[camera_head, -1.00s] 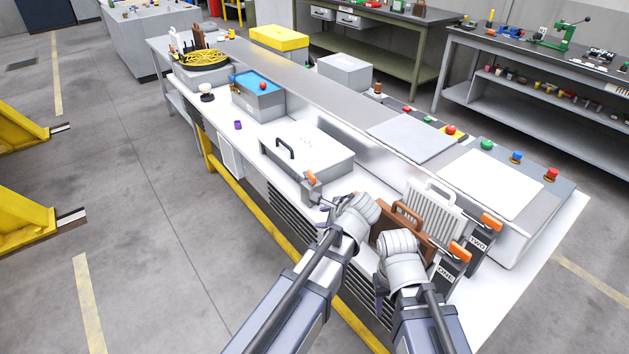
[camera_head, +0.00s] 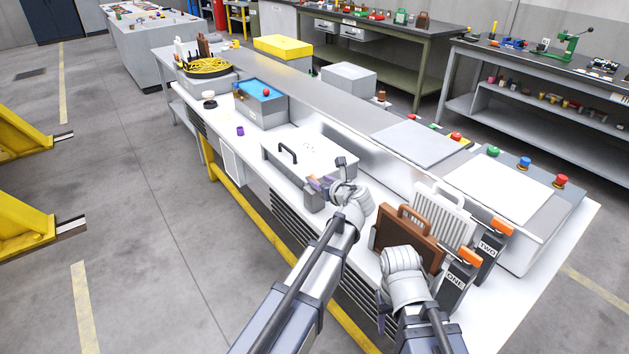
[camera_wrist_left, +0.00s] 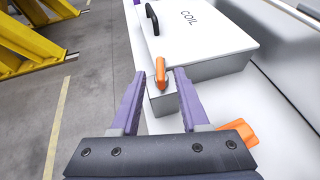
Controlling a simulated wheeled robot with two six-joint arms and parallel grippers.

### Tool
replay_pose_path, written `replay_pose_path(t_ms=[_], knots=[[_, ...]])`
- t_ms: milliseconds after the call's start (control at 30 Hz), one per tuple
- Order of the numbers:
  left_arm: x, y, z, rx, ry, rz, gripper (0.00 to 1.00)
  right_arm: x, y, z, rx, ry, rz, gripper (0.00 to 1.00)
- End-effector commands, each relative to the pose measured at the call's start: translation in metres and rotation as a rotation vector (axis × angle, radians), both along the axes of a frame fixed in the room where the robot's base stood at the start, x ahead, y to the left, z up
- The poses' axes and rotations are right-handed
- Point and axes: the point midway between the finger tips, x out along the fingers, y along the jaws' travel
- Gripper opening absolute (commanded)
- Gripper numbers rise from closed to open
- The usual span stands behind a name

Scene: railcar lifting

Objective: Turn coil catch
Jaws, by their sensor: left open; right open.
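The coil box (camera_head: 322,145) is white with a black handle, and its lid reads COIL in the left wrist view (camera_wrist_left: 215,45). Its catch is a grey block with an upright orange lever (camera_wrist_left: 160,72) at the box's near side. My left gripper (camera_wrist_left: 160,76) is open, with one purple finger on each side of the lever. The lever looks apart from both fingers. In the head view my left gripper (camera_head: 323,184) partly covers the catch. My right gripper (camera_head: 382,322) is low at the bench front, its fingers mostly hidden behind its wrist.
A brown panel with a handle (camera_head: 408,228), a white ribbed panel (camera_head: 443,210) and two dark units with orange levers, marked ONE (camera_head: 456,283) and TWO (camera_head: 490,247), stand to the right. Another orange part (camera_wrist_left: 240,131) shows beside my left gripper. A blue-topped box (camera_head: 262,105) stands farther left.

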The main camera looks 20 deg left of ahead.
Motion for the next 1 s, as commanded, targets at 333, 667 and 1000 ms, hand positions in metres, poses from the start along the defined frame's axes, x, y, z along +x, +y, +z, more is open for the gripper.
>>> replay_pose_path(t_ms=[333,667,1000], knots=[[0.036,0.029,-0.021,0.000,0.000,0.001,0.45,0.000,0.000,-0.021,0.000,0.000,0.000,0.50],[0.037,0.031,-0.020,0.000,0.000,0.000,0.41,0.000,0.000,-0.020,0.000,0.000,0.000,0.50],[0.037,0.031,-0.020,-0.001,-0.001,0.000,0.02,0.000,0.000,-0.020,0.000,0.000,0.000,0.50]])
